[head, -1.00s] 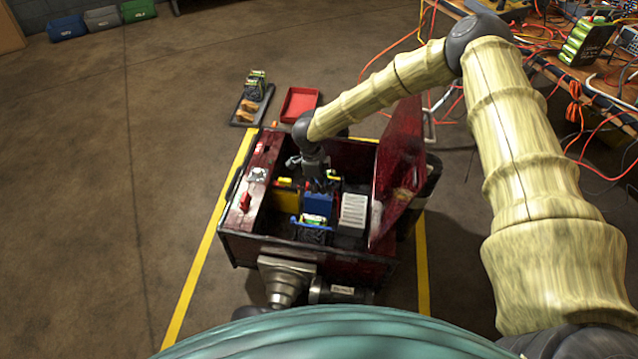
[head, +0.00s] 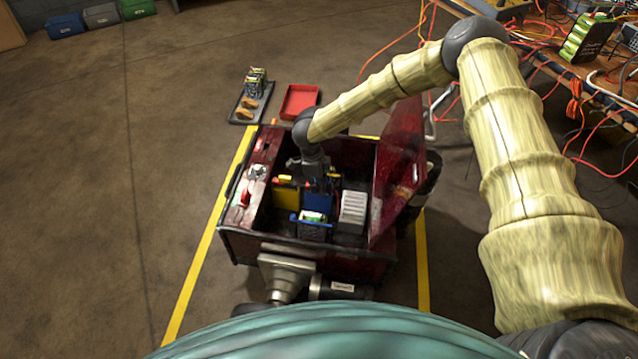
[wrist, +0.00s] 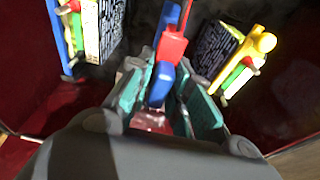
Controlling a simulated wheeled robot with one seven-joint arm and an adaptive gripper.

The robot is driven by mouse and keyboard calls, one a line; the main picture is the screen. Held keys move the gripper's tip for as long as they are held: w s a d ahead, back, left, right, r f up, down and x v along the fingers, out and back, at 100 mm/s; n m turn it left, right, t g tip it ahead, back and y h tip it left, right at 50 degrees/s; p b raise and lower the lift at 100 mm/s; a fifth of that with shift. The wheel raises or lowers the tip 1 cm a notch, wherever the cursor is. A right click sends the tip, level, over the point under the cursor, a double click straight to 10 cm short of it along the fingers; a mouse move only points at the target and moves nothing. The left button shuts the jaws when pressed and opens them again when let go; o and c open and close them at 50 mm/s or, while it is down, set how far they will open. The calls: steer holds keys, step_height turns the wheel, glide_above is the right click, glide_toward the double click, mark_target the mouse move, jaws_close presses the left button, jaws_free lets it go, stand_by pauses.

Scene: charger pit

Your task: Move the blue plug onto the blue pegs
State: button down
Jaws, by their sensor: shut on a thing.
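My gripper (head: 317,180) reaches down into the open dark red box. In the wrist view my gripper (wrist: 160,90) is shut on a blue piece, apparently the blue plug (wrist: 160,80), between its teal fingers. A red part (wrist: 172,48) stands just beyond the plug; whether they touch is unclear. In the head view the fingertips and plug are too small to make out. A blue block (head: 318,202) is just below the gripper. I cannot make out the blue pegs for certain.
The box (head: 335,262) has a raised lid (head: 400,160) on its right. Inside, a yellow block (head: 285,196) and a pale ribbed block (head: 352,208) flank the gripper. Printed blocks (wrist: 108,28) (wrist: 212,50) stand close on both sides. A red tray (head: 299,101) lies behind.

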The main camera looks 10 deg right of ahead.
steer(key=shift+f, duration=0.2)
steer(key=c, duration=1.2)
jaws_free()
steer(key=shift+c, duration=0.2)
steer(key=r, duration=0.4)
steer(key=a+r, duration=0.1)
steer(key=r, duration=0.6)
steer(key=shift+w+a+r, duration=0.3)
steer(key=shift+w+r, duration=0.1)
